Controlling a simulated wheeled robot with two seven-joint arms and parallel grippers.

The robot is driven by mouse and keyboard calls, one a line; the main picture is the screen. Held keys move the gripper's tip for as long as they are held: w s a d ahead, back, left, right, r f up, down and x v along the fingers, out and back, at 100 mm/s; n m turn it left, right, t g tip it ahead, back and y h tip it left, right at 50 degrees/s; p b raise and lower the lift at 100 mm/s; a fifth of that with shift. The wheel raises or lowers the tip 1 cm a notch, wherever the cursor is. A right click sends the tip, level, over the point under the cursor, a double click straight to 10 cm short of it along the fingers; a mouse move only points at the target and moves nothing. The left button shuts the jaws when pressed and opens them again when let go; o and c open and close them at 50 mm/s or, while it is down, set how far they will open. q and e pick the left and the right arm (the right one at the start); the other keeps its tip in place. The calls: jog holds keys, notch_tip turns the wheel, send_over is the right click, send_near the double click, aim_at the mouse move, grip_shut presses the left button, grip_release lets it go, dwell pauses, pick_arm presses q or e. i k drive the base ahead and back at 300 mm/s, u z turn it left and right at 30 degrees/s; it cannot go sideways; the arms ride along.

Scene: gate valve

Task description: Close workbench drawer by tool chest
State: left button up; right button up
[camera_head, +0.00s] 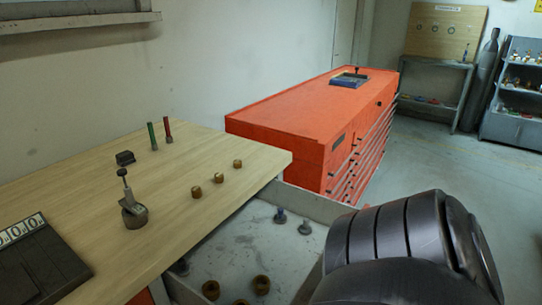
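The workbench (90,195) has a light wooden top and fills the left of the head view. Its grey drawer (232,252) is pulled open, sticking out from under the top's right edge toward the lower middle. Inside lie several brass rings (262,284) and small upright fittings, one of them blue (280,214). The orange tool chest (275,115) stands just beyond the drawer, with its own drawers on the right side appearing shut. A dark ribbed part of my arm covers the lower right and hides the drawer's near right part. Neither of my grippers shows.
On the bench top are a valve-like metal piece (133,211), a green bottle-like rod (152,136), a red one (168,132), brass nuts (218,177) and a dark box (40,265). Grey floor (440,170) is clear right of the chest. Shelves (515,95) stand at the back right.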

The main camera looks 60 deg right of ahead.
aim_at(249, 243)
jog(key=k, duration=0.5)
jog(key=u, duration=1)
jog(key=i, duration=0.65)
jog(key=z, duration=2.55)
jog(key=k, duration=0.8)
jog(key=z, duration=0.05)
jog(key=i, duration=0.55)
jog(key=u, duration=0.05)
